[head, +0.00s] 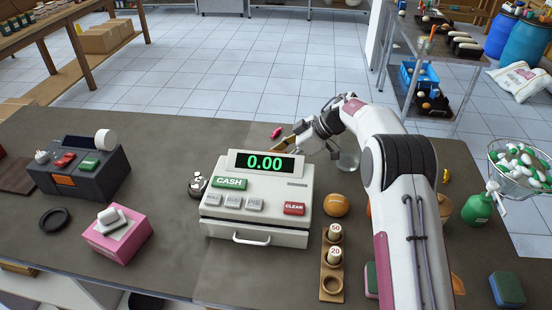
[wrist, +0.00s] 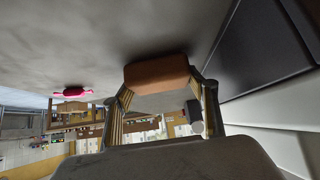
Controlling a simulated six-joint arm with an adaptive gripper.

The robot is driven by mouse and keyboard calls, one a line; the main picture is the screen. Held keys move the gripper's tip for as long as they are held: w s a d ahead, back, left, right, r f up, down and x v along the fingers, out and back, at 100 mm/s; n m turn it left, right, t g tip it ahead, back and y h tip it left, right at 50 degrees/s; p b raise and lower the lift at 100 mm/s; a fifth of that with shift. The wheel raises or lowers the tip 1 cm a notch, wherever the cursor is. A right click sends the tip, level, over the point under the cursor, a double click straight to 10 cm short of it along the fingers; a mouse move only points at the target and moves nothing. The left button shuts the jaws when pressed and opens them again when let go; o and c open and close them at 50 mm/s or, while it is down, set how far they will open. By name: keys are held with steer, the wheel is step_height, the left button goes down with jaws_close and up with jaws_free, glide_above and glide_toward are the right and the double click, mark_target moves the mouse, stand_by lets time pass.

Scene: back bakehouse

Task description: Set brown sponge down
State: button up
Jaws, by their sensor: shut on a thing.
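The brown sponge (wrist: 157,73) is a rounded reddish-brown block between the fingertips of my gripper (wrist: 163,84) in the wrist view. My gripper is shut on it, one finger at each end. The worktop shows just beyond the sponge with a dark shadow beside it; I cannot tell whether they touch. In the head view my gripper (head: 284,144) is low over the dark worktop (head: 225,140), behind the white cash register (head: 257,205). The register and my fingers hide most or all of the sponge there.
An orange-brown round thing (head: 336,205) and a wooden weight holder (head: 331,265) are right of the register. Worktop left of my gripper is clear.

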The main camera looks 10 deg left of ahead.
steer(key=o, duration=0.5)
steer(key=shift+c, duration=0.2)
steer(key=shift+r, duration=0.15)
steer(key=v, duration=1.2)
stand_by(0.5)
